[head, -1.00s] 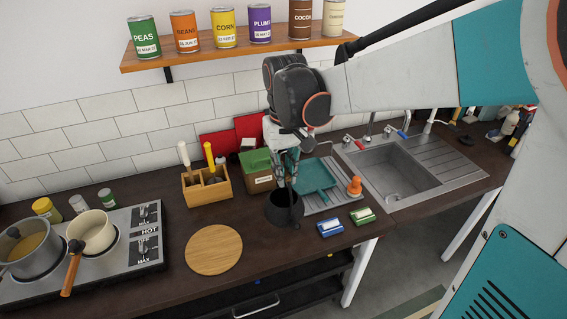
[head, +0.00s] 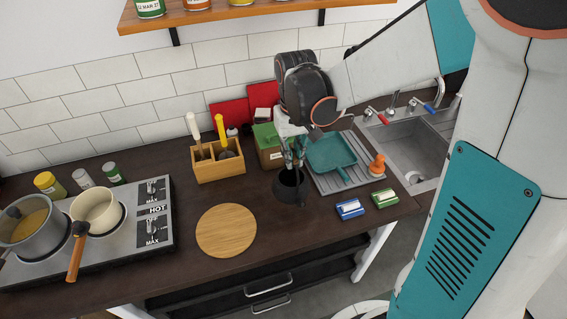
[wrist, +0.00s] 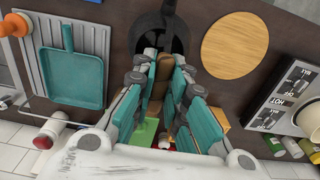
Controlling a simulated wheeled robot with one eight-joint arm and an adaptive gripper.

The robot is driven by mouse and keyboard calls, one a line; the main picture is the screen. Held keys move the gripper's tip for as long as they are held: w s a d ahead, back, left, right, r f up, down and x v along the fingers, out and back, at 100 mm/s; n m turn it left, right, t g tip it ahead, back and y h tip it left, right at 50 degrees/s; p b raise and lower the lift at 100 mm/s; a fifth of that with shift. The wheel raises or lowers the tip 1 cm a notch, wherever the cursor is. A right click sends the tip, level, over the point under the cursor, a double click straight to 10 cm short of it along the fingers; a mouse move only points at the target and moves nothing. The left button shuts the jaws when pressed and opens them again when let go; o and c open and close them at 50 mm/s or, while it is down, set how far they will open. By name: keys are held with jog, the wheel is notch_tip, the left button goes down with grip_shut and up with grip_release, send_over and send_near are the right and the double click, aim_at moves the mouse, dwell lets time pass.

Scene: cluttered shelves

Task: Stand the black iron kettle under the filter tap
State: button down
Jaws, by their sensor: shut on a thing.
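The black iron kettle (head: 289,188) is upright at the counter, left of the grey drainer; in the wrist view its dark body (wrist: 160,30) is at the top. My gripper (head: 291,166) is above it, pointing down, and shut on its handle. In the wrist view a brown grip (wrist: 162,72) shows between the fingers. I cannot tell whether the kettle's base touches the counter. The sink (head: 405,148) is at the right, partly hidden by my arm. A red-handled tap (head: 376,115) and a blue-handled tap (head: 430,108) stand behind it; which is the filter tap is unclear.
A teal dustpan-like tray (head: 331,153) lies on the drainer, with an orange stopper-like object (head: 377,165) at its right. Blue (head: 349,209) and green (head: 384,198) sponges lie in front. A round board (head: 226,231) is left, and a wooden utensil box (head: 217,166) stands behind it.

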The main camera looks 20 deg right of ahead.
jog(key=b, duration=0.2)
send_over(292, 179)
jog(key=s+a, duration=0.2)
jog(key=s, duration=0.2)
jog(key=f, duration=1)
jog(key=shift+d+f, duration=0.1)
jog(key=shift+d, duration=0.1)
jog(key=shift+f, duration=0.1)
jog(key=c, duration=1.6)
grip_release()
jog(key=shift+s, duration=0.1)
